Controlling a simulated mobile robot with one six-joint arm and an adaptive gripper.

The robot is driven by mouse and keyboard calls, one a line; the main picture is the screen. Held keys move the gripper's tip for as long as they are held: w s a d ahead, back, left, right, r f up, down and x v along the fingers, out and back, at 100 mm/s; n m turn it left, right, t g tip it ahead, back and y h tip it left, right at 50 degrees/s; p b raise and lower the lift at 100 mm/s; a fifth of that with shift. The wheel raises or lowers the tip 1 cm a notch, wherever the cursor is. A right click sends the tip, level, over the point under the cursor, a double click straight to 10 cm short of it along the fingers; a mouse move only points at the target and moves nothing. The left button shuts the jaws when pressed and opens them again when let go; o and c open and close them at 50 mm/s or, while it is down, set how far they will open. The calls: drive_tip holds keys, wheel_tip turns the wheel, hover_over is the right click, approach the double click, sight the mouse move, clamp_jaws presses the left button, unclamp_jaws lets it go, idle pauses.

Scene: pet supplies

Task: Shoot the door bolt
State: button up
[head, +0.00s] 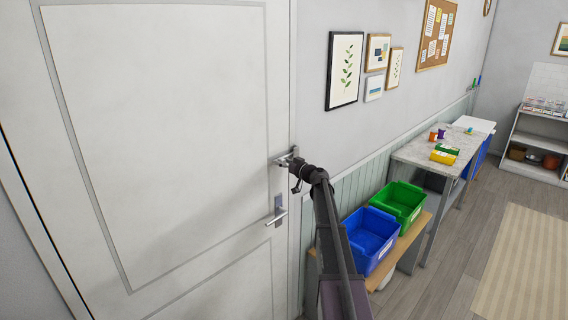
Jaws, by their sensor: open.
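A white panelled door (170,130) fills the left of the head view and looks closed. A metal door bolt (284,159) sits near its right edge, above the lever handle (277,212). My gripper (293,165) is at the right end of the bolt, at the door's edge. It is open, but its fingers are small and dark here. I cannot tell whether they touch the bolt. My gripper and arm hide part of the bolt's right side, so how far the bolt is slid does not show.
A blue bin (370,240) and a green bin (401,200) stand on a low wooden bench right of my arm. Behind them is a grey-topped table (425,154) with small items. Framed pictures hang on the wall. The floor (440,285) at the right is clear, with a striped rug (525,260).

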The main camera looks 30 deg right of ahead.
drive_tip(key=shift+s, duration=0.2)
drive_tip(key=v, duration=1.1)
drive_tip(key=shift+s, duration=0.3)
drive_tip(key=s+a+f+g+b, duration=0.1)
drive_tip(key=s+a+f+g, duration=0.3)
drive_tip(key=a, duration=0.5)
drive_tip(key=s+a+f+n+g+y+b, duration=0.1)
drive_tip(key=s+a+f+g, duration=0.25)
drive_tip(key=a+f, duration=0.4)
drive_tip(key=s+a+f+g+b, duration=0.2)
drive_tip(key=s+a+f+g, duration=0.15)
drive_tip(key=a, duration=0.65)
drive_tip(key=s+a+f+m+g+h+b, duration=0.1)
drive_tip(key=s+a+f+g+h, duration=0.2)
drive_tip(key=s, duration=0.7)
drive_tip(key=s+a+f+m+g+h+b, duration=0.1)
drive_tip(key=s+a+f+g+h+b, duration=0.1)
drive_tip(key=s+f, duration=0.5)
drive_tip(key=shift+s+a+f+m+g+h, duration=0.2)
drive_tip(key=shift+s+a+m+g+h, duration=0.25)
drive_tip(key=shift+s+a+h, duration=0.9)
drive_tip(key=shift+s+a+y, duration=0.15)
drive_tip(key=shift+s+y, duration=0.1)
